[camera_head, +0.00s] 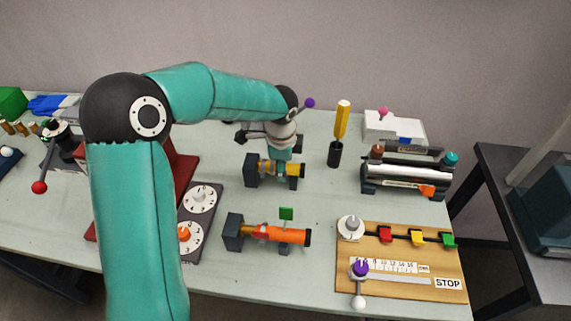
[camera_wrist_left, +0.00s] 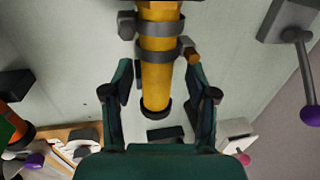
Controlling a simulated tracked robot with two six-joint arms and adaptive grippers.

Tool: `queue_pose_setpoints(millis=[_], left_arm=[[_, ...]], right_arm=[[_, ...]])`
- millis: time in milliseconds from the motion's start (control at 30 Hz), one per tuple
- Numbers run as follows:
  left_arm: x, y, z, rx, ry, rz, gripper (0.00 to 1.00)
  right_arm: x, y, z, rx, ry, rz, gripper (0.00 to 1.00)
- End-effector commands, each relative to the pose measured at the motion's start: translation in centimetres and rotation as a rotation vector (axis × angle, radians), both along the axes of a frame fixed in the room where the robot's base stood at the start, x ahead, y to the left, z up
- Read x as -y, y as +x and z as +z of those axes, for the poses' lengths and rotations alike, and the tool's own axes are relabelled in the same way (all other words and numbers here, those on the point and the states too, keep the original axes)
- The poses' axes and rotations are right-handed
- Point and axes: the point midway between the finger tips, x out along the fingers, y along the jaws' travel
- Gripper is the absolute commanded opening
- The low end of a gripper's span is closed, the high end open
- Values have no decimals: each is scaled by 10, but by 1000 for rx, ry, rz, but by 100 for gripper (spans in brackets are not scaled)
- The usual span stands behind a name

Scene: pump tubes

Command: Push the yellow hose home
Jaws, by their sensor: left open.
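The yellow hose (camera_head: 268,168) lies in a dark block and grey clamps at the middle of the table. In the left wrist view the yellow hose (camera_wrist_left: 157,75) runs down from the top through grey bands to a black-ringed end. My left gripper (camera_head: 282,153) is just above or behind the hose in the head view, partly hidden by its own wrist. In the wrist view its fingers (camera_wrist_left: 158,82) are spread, one on each side of the hose's end, with gaps visible. My right gripper is not in view.
An orange hose (camera_head: 280,235) in a similar holder lies nearer the front. Dials (camera_head: 200,198) stand to its left. A yellow-handled tool (camera_head: 342,120) stands in a black cup to the right. A wooden board (camera_head: 450,272) and a rack (camera_head: 405,188) occupy the right side.

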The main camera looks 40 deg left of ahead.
Motion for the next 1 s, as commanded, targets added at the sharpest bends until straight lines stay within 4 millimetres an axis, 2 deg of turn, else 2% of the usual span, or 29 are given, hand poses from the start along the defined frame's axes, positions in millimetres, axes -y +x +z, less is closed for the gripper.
queue_pose_setpoints(millis=[167, 400, 600, 767, 1000], left_arm=[[2, -2, 23, 6, 2, 1, 58], [7, -9, 70, 6, 1, -1, 58], [10, -14, 101, 4, 2, -1, 58], [11, -16, 113, 4, 1, -1, 58], [11, -17, 115, 2, 1, -1, 58]], right_arm=[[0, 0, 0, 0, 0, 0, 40], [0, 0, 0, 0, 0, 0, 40], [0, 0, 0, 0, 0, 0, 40], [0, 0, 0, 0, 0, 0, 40], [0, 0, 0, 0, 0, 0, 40]])
